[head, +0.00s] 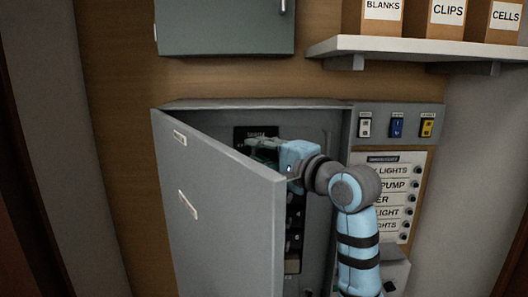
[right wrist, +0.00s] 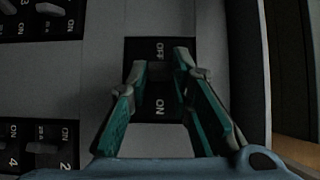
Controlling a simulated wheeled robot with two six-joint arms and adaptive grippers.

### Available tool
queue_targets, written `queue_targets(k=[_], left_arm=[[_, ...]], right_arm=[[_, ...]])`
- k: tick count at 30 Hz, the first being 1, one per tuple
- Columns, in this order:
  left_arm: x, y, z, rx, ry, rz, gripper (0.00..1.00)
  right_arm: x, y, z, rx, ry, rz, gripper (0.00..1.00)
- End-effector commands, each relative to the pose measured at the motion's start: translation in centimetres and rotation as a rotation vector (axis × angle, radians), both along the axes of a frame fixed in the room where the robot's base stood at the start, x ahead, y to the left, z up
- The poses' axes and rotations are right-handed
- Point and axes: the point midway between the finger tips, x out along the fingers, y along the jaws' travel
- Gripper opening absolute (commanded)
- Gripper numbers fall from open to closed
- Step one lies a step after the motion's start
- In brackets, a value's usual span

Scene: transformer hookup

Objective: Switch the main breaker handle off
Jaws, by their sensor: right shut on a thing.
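The black main breaker (right wrist: 160,112) is on the panel in the right wrist view, with an OFF label above and an ON label below. In the head view its dark label plate (head: 255,132) shows inside the open grey cabinet, partly behind my gripper. My right gripper (right wrist: 161,68) has its teal fingers on both sides of the handle area and is shut on the main breaker handle. The fingers hide much of the handle, and I cannot tell its exact position. In the head view, the right gripper (head: 262,150) reaches in past the door. My left gripper is not in view.
The cabinet door (head: 215,215) stands open on the left, close to my gripper. Smaller breakers (right wrist: 45,145) are at the left of the wrist view. Switches (head: 397,126) and a labelled panel (head: 390,185) are to the right. A shelf (head: 420,48) with boxes is above.

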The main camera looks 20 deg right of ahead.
Motion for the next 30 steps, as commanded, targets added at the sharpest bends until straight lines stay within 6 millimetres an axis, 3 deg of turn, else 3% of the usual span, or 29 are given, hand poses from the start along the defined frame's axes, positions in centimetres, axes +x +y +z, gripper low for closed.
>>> queue_targets(k=[7,17,18,21,30], left_arm=[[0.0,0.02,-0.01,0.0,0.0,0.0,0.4],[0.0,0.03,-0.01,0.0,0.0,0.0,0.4],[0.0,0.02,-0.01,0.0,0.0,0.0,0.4],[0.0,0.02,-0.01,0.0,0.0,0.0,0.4],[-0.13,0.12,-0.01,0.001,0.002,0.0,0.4]], right_arm=[[0.12,1.19,-0.06,0.006,0.003,-0.202,0.0],[0.16,1.13,-0.11,0.004,0.005,-0.229,0.0],[0.15,1.13,-0.11,0.004,0.005,-0.229,0.24],[0.15,1.08,-0.1,0.004,0.004,-0.229,0.4],[0.02,1.0,-0.04,0.004,0.003,-0.23,0.4]])
